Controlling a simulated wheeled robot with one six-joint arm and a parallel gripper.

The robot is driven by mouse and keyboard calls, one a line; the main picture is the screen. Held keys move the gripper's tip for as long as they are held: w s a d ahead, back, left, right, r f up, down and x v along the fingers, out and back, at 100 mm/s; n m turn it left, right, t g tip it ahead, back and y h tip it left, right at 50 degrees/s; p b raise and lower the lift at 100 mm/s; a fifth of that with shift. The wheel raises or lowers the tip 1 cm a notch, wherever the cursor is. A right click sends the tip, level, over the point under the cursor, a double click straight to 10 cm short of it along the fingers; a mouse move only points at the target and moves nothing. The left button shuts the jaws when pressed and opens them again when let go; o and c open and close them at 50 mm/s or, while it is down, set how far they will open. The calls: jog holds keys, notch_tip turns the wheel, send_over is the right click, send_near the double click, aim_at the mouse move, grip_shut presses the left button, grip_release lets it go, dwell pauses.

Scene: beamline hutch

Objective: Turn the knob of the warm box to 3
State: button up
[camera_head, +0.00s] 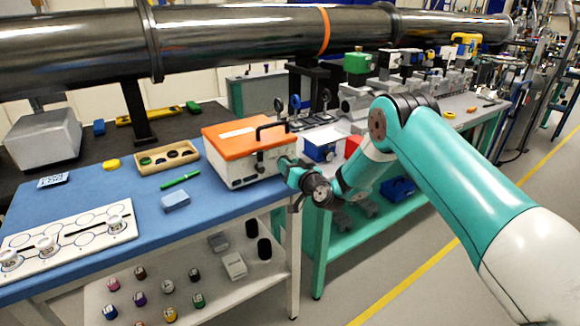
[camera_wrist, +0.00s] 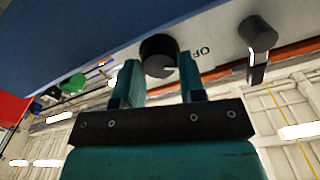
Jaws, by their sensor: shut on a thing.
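The warm box (camera_head: 236,172) is a white box with an orange lid (camera_head: 240,133) and a black lid handle, standing at the right end of the blue-topped bench. My gripper (camera_head: 284,165) reaches its front face from the right. In the wrist view the dark round knob (camera_wrist: 158,52) sits between the two teal fingers of my gripper (camera_wrist: 160,75), which is shut on it. A second black knob-like part (camera_wrist: 258,34) is on the same face, apart from my gripper.
A wooden tray (camera_head: 150,167), a green pen (camera_head: 180,180) and a light-blue block (camera_head: 175,200) lie left of the box. A blue-and-white box (camera_head: 320,150) stands on the teal bench to the right. A large dark pipe (camera_head: 230,35) runs above.

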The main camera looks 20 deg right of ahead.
jog(key=shift+m, duration=0.3)
jog(key=shift+f+m+b, duration=0.1)
jog(key=shift+m+b, duration=0.65)
jog(key=shift+m, duration=0.25)
jog(key=m+b, duration=0.1)
jog(key=m, duration=0.2)
jog(key=shift+d+m, duration=0.1)
jog(key=shift+m, duration=0.3)
jog(key=m, duration=0.3)
jog(key=shift+m, duration=0.3)
jog(key=m, duration=0.3)
jog(key=shift+m, duration=0.3)
jog(key=m+p, duration=0.1)
jog(key=m, duration=0.4)
jog(key=shift+f, duration=0.1)
jog(key=m+p, duration=0.1)
jog(key=m, duration=0.4)
jog(key=shift+f, duration=0.1)
jog(key=o, duration=0.9)
